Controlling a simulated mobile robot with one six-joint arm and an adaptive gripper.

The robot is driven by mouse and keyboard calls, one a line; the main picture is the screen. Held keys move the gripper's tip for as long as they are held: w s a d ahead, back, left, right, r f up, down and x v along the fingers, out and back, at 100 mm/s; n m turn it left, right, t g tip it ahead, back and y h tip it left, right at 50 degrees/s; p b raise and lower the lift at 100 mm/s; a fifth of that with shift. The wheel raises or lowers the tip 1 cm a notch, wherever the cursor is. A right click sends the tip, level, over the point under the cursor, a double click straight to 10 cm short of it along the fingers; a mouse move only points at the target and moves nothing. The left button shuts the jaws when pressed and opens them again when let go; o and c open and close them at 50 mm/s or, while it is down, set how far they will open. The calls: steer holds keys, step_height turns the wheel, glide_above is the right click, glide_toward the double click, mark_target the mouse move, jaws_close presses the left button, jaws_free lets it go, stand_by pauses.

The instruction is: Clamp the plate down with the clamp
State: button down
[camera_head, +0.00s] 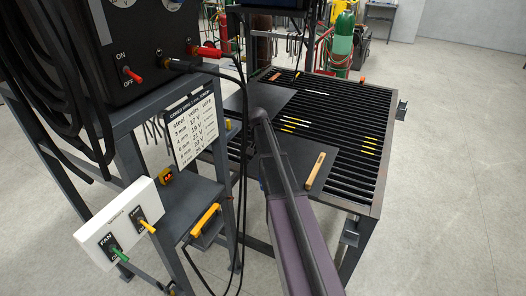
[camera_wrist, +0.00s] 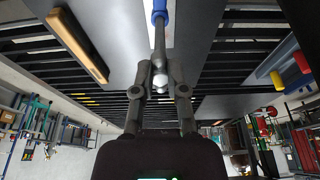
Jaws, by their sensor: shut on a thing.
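In the wrist view my gripper (camera_wrist: 160,88) is shut on a grey metal part of what looks like the clamp (camera_wrist: 159,45). The clamp's blue handle (camera_wrist: 159,12) points to the top edge, and a bright round metal end shows between the fingers. A dark flat plate (camera_wrist: 120,22) lies behind it on the slatted table. In the head view a dark plate (camera_head: 298,150) lies at the table's near left part, and a second dark plate (camera_head: 262,98) lies farther back. My arm hides the gripper and the clamp there. Whether the clamp touches a plate cannot be told.
A wooden-handled tool (camera_head: 316,171) lies on the near plate. The slatted table (camera_head: 350,118) carries several yellow-marked pieces. A rack with a black machine (camera_head: 105,45), hanging cables and a yellow-handled item (camera_head: 205,220) stands close on the left. The floor (camera_head: 455,150) at right is clear.

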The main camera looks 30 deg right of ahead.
steer(key=shift+m, duration=0.3)
steer(key=m, duration=0.5)
steer(key=shift+m, duration=0.3)
steer(key=m, duration=0.6)
steer(key=shift+a, duration=0.1)
steer(key=shift+m, duration=0.3)
stand_by(0.3)
steer(key=m, duration=1.1)
steer(key=shift+m, duration=0.3)
